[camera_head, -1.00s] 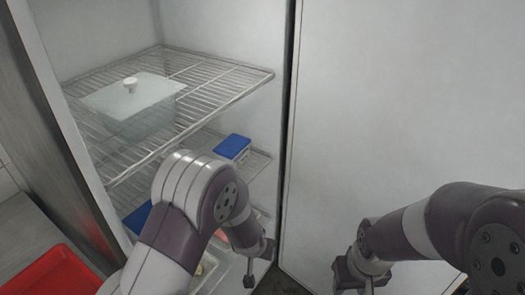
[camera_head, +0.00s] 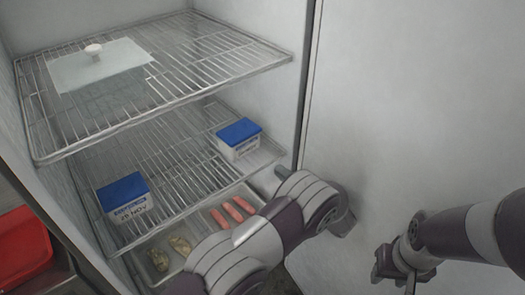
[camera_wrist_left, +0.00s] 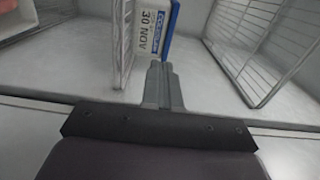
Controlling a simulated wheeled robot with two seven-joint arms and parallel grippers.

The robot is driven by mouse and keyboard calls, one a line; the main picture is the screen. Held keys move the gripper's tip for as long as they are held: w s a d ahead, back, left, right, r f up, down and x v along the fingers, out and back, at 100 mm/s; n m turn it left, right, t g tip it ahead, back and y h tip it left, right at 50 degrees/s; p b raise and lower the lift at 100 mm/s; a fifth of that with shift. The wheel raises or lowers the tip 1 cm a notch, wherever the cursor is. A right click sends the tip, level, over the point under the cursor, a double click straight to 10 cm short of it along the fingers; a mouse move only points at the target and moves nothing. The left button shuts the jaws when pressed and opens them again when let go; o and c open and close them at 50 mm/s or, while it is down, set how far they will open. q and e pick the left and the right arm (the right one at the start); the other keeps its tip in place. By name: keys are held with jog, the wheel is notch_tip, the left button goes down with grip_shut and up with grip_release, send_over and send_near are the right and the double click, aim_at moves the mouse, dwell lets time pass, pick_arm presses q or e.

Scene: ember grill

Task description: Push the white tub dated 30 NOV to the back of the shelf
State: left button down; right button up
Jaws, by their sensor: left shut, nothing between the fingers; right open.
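Two white tubs with blue lids stand on the middle wire shelf (camera_head: 175,170). The right tub (camera_head: 238,141) is too small to read in the head view; the front left tub (camera_head: 126,200) seems to read 25 NOV. In the left wrist view, the white tub dated 30 NOV (camera_wrist_left: 148,28) shows sideways, straight ahead of my left gripper (camera_wrist_left: 159,66). That gripper is shut and empty, its tips close to the tub; I cannot tell if they touch. My arm hides its fingers in the head view. My right gripper (camera_head: 395,279) is open and empty, in front of the door.
A lidded clear container (camera_head: 102,68) stands on the top wire shelf (camera_head: 215,60). Below is a metal tray with pink sausages (camera_head: 232,211) and brownish pieces (camera_head: 180,246). The cabinet door (camera_head: 410,110) fills the right. A red tray (camera_head: 22,245) lies at far left.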

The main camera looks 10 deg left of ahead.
aim_at(247, 143)
pick_arm(q)
jog(key=p+x, duration=0.2)
jog(key=x, duration=1.1)
jog(key=shift+w+a+f, duration=0.1)
jog(key=shift+w+a, duration=0.05)
jog(key=shift+w, duration=0.25)
